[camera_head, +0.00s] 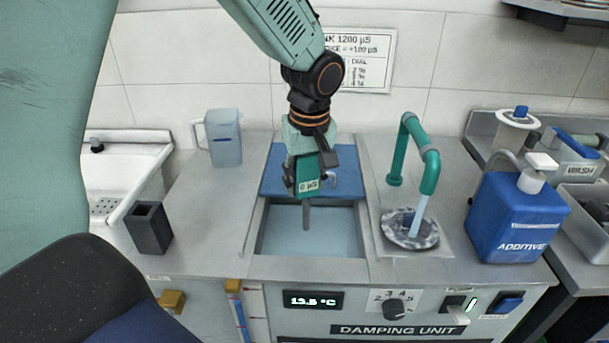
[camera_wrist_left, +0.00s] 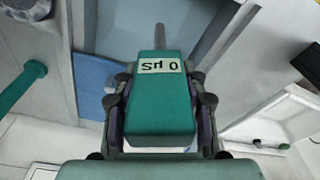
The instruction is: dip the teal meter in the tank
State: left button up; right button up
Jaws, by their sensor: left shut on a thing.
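The teal meter (camera_head: 307,183) has a pale label reading "0 µS" and a grey probe pointing down. My left gripper (camera_head: 310,172) is shut on it, and the meter hangs upright over the tank (camera_head: 262,245). The tank is a square opening with pale blue liquid. The probe tip shows against the liquid; I cannot tell whether it touches the surface. In the left wrist view, the meter (camera_wrist_left: 160,105) sits between the two fingers of the left gripper (camera_wrist_left: 162,100), probe pointing away. My right gripper is not in view.
A blue panel (camera_head: 275,183) lies behind the tank opening. A teal tap (camera_head: 428,170) runs over a round drain at right. A blue additive jug (camera_head: 515,220) stands further right. A clear pitcher (camera_head: 224,140) and dark holder (camera_head: 149,228) stand left. A display (camera_head: 313,299) reads about 13.5 °C.

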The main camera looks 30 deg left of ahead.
aim_at(306, 205)
pick_arm(q)
jog(key=shift+d+f+b, duration=0.25)
jog(key=shift+f+b, duration=0.2)
jog(key=shift+f, duration=0.4)
jog(key=shift+a+f+b, duration=0.15)
jog(key=shift+f+b, duration=0.3)
jog(key=shift+f, duration=0.3)
jog(key=shift+a+f+b, duration=0.1)
jog(key=shift+f+b, duration=0.3)
jog(key=shift+f, duration=0.35)
jog(key=shift+w+d+f+b, duration=0.1)
jog(key=shift+d+f+b, duration=0.1)
jog(key=shift+f+b, duration=0.55)
jog(key=shift+a+f, duration=0.15)
jog(key=shift+f, duration=0.2)
jog(key=shift+r, duration=0.1)
